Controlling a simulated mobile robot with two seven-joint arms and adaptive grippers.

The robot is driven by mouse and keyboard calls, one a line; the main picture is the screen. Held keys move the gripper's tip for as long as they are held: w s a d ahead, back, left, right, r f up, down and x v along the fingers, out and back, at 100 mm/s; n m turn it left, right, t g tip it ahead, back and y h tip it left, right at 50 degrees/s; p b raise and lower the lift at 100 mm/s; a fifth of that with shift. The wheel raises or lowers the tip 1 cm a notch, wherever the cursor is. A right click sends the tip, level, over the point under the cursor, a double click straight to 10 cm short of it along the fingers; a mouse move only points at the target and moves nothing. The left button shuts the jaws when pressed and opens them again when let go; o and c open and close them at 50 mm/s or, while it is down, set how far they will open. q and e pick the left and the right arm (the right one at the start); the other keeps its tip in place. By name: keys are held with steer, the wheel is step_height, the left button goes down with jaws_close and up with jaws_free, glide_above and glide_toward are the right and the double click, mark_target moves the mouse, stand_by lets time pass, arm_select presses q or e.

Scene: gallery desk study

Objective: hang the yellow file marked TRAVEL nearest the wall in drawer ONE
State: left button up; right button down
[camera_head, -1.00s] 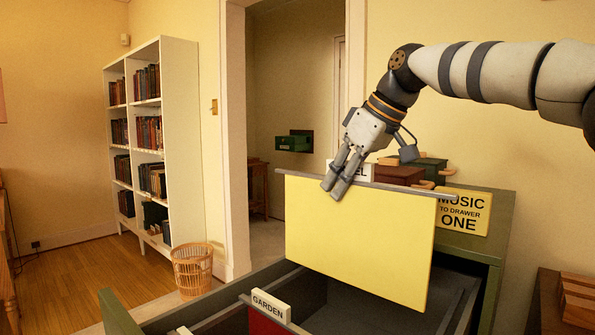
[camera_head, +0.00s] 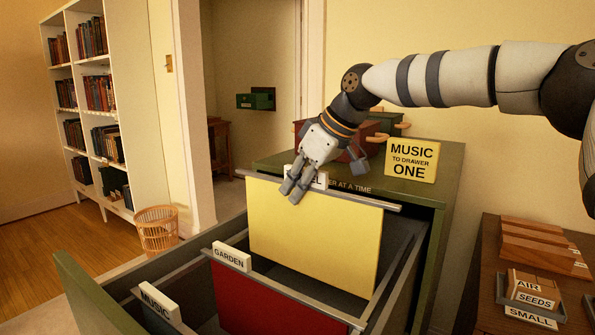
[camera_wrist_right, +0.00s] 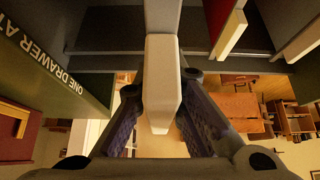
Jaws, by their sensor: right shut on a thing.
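The yellow file (camera_head: 315,232) hangs upright at the wall end of the open drawer (camera_head: 85,290), its face towards me. Its white tab (camera_head: 318,180) is mostly covered by my fingers; only a last "L" shows. My right gripper (camera_head: 293,190) is shut on this tab, and the tab (camera_wrist_right: 163,85) shows between the fingers in the right wrist view. The file's metal rod (camera_head: 350,198) is near rail height; I cannot tell whether its ends rest on the rails. My left gripper is not in view.
Nearer me hang a red file (camera_head: 262,302) tabbed GARDEN and a file with a MUSIC tab (camera_head: 160,302). A yellow sign (camera_head: 411,160) reading "MUSIC to drawer ONE" and dark boxes (camera_head: 375,125) are on the cabinet top. A side table at right holds a labelled tray (camera_head: 530,313).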

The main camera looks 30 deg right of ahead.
steer(key=shift+f, duration=6.8)
steer(key=c, duration=1.6)
jaws_free()
steer(key=v, duration=1.2)
